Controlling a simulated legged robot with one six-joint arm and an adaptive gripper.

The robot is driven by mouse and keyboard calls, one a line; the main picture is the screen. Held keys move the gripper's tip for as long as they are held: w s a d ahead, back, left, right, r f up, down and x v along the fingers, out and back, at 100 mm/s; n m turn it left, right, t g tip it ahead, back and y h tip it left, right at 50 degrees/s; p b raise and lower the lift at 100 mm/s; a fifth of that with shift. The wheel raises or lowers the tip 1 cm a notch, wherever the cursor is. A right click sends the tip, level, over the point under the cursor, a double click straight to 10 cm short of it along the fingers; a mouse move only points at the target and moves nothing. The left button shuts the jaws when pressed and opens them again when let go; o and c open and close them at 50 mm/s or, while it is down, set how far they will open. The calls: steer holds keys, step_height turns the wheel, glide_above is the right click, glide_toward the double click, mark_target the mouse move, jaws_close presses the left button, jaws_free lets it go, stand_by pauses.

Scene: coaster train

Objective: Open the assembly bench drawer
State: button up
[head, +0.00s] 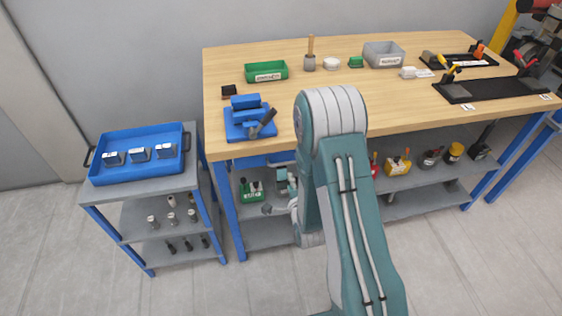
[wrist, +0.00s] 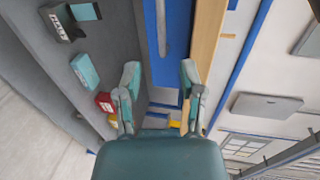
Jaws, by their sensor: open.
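The assembly bench (head: 230,65) has a light wood top. Under its front edge a blue drawer front (head: 254,161) shows beside my arm, which hides much of it. In the wrist view the blue drawer front (wrist: 176,62) stands ahead, turned on its side, with a long grey handle (wrist: 162,28) near the top of the picture. My gripper (wrist: 160,82) is open and empty, its two fingers apart below the handle in that picture and not seen touching it. In the head view my arm hides most of the gripper. I cannot tell whether the drawer is fully shut.
A grey shelf (wrist: 100,25) with several small items lies left in the wrist view, and the wood top's edge (wrist: 207,45) lies right. A cart (head: 105,194) with a blue tray (head: 183,136) stands left of the bench. Bins and tools sit on top. The floor in front is clear.

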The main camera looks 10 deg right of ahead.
mark_target(284, 164)
steer(key=x, duration=1)
steer(key=shift+w, duration=0.3)
jaws_close()
